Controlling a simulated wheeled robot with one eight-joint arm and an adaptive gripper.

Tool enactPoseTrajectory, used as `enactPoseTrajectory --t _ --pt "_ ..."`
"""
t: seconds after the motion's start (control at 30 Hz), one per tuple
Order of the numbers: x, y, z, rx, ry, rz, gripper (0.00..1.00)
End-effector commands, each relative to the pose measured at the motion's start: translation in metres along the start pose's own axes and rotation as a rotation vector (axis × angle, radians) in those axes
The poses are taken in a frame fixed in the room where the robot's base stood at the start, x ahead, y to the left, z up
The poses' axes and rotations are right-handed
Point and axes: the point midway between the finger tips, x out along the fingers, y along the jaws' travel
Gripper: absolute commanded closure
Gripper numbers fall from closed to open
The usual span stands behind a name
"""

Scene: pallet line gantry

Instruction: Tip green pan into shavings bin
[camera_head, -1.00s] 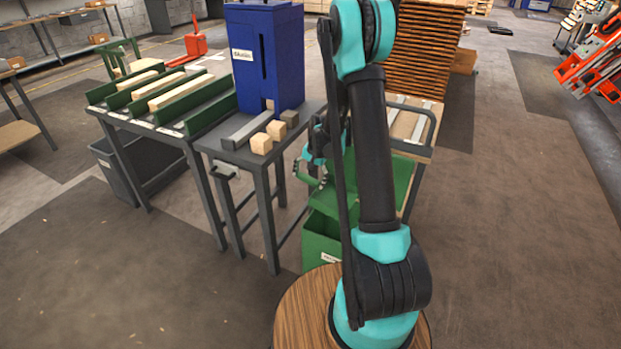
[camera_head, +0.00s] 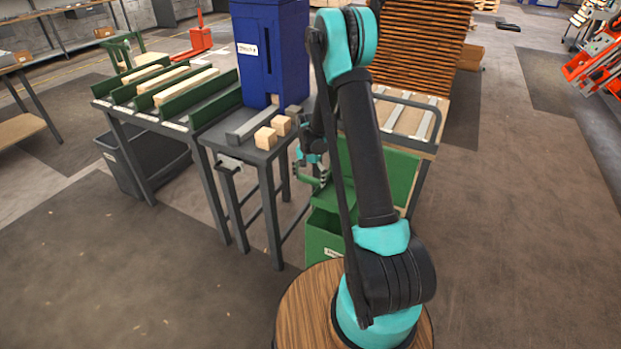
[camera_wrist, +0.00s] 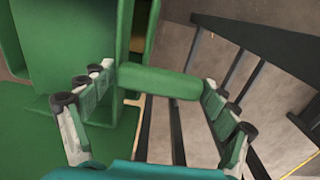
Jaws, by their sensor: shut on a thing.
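My gripper (camera_wrist: 158,82) has its fingers on both ends of a green bar, the handle of the green pan (camera_wrist: 165,82), and is shut on it. Green walls fill the left of the wrist view; I cannot tell clearly where pan ends and bin begins. In the head view the green shavings bin (camera_head: 324,241) stands on the floor beside the grey table, with a white label low on its front. My gripper (camera_head: 313,175) is above and behind the bin's near edge, partly hidden by my arm. The pan's contents are not visible.
A grey table (camera_head: 235,138) with wooden blocks (camera_head: 266,138) and a blue machine (camera_head: 272,55) stands left of the bin. A cart (camera_head: 408,118) and a stack of brown boards (camera_head: 420,50) are behind.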

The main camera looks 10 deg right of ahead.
Motion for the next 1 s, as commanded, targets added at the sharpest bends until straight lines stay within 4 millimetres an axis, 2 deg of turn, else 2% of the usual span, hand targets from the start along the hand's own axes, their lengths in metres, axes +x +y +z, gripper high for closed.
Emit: enactPoseTrajectory --t 1.0 --pt "-0.034 0.000 0.000 0.000 0.001 0.011 0.47"
